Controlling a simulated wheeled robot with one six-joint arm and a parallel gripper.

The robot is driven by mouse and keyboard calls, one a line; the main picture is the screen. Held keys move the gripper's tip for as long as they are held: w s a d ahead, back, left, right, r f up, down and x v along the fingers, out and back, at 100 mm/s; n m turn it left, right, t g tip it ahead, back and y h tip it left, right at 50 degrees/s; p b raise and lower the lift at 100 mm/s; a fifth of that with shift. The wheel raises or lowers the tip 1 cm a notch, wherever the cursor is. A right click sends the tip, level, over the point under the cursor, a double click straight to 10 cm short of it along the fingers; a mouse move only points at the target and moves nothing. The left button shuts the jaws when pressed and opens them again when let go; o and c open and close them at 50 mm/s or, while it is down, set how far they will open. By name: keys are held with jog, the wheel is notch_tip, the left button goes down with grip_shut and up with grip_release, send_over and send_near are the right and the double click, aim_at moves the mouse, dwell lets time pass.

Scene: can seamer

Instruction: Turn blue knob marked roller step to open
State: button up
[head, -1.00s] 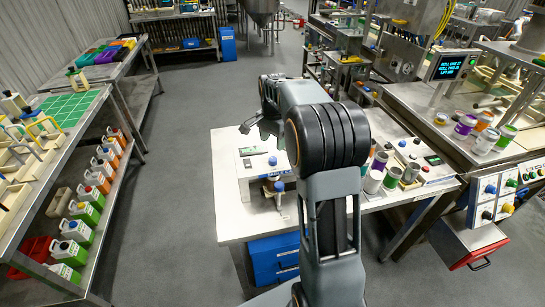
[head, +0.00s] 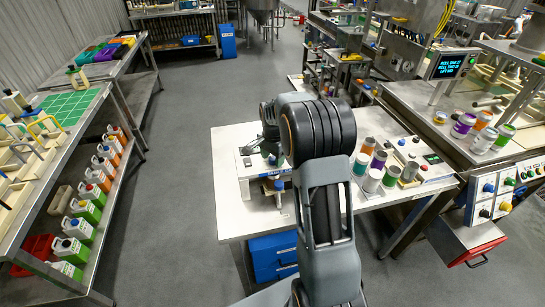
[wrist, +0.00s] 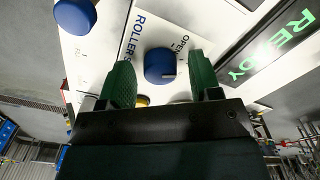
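In the wrist view a round blue knob (wrist: 160,66) sits on a white panel beside the printed words ROLLERS and OPEN. It has a pale pointer mark. The two green fingers of my gripper (wrist: 161,78) are apart, one on each side of this knob, with a visible gap to it on both sides. In the head view my gripper is down over the white panel box (head: 247,172) on the table, and my own arm hides the fingers and the knob.
A second blue knob (wrist: 75,15) is at the upper left of the wrist view, and a READY display (wrist: 270,50) is at the right. Several cans (head: 372,180) stand right of my arm, beside a control box (head: 408,150) with buttons. The table's front left (head: 236,228) is clear.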

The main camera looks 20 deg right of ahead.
jog(key=c, duration=0.8)
jog(key=shift+c, duration=0.2)
jog(key=n+b, duration=0.1)
jog(key=n, duration=0.4)
jog(key=n+b, duration=0.1)
jog(key=n, duration=0.4)
jog(key=shift+n, duration=0.3)
jog(key=shift+r+n, duration=0.1)
jog(key=shift+n, duration=0.2)
jog(key=o, duration=0.9)
